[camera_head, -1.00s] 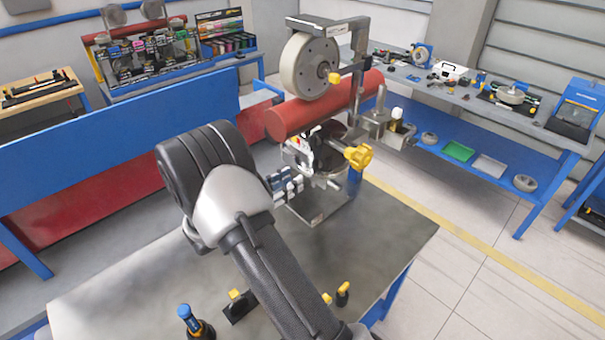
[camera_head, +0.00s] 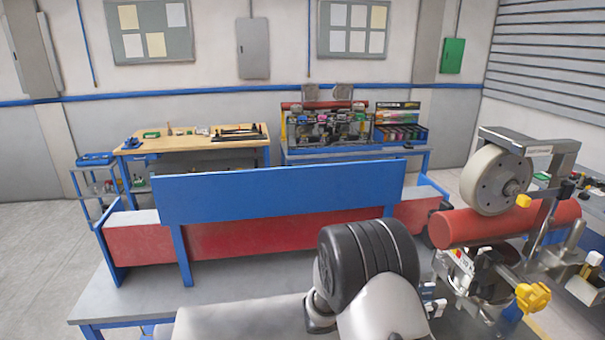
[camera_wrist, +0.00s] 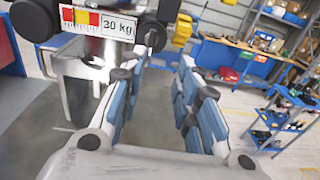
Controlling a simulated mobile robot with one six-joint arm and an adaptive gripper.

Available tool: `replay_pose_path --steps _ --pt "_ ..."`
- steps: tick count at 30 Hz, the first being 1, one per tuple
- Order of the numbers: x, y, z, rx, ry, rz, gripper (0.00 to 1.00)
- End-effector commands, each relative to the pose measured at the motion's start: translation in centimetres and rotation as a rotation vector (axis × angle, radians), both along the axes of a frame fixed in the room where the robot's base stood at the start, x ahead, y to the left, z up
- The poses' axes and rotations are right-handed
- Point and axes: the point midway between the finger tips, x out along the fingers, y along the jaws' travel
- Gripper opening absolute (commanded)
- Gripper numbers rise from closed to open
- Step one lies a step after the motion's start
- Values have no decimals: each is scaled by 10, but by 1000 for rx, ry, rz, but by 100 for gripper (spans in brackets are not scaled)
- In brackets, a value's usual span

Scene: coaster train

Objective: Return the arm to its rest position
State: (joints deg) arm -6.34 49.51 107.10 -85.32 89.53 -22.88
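My gripper (camera_wrist: 165,85) is open in the wrist view. Its two fingers with blue pads stand apart with nothing between them. In the head view my arm, with a dark ribbed joint and a pale grey cover, rises from the lower edge, and only a little of my gripper (camera_head: 433,300) shows beside it. My gripper is close to the machine with the red roller (camera_head: 500,222) and the pale wheel (camera_head: 497,184). A label reading 30 kg (camera_wrist: 98,22) is near the fingers at the upper left of the wrist view. No contact can be made out.
A yellow knob (camera_head: 533,297) sticks out from the machine at the right. Benches with tools, including a wooden-topped one (camera_head: 195,143), stand along the back wall. Open floor (camera_head: 40,235) lies at the left.

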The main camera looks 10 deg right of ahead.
Motion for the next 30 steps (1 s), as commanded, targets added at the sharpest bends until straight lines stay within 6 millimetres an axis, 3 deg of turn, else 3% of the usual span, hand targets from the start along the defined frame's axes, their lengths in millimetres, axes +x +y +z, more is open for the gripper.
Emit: replay_pose_path --steps 5,11,15,21,30 --pt "-50 -2 19 175 -187 -162 30" --pt "-121 16 21 440 -459 -374 30" --pt "-164 42 14 632 -657 -513 30" --pt "-211 91 -4 920 -946 -698 30" --pt "-247 169 -24 1344 -1326 -936 30"
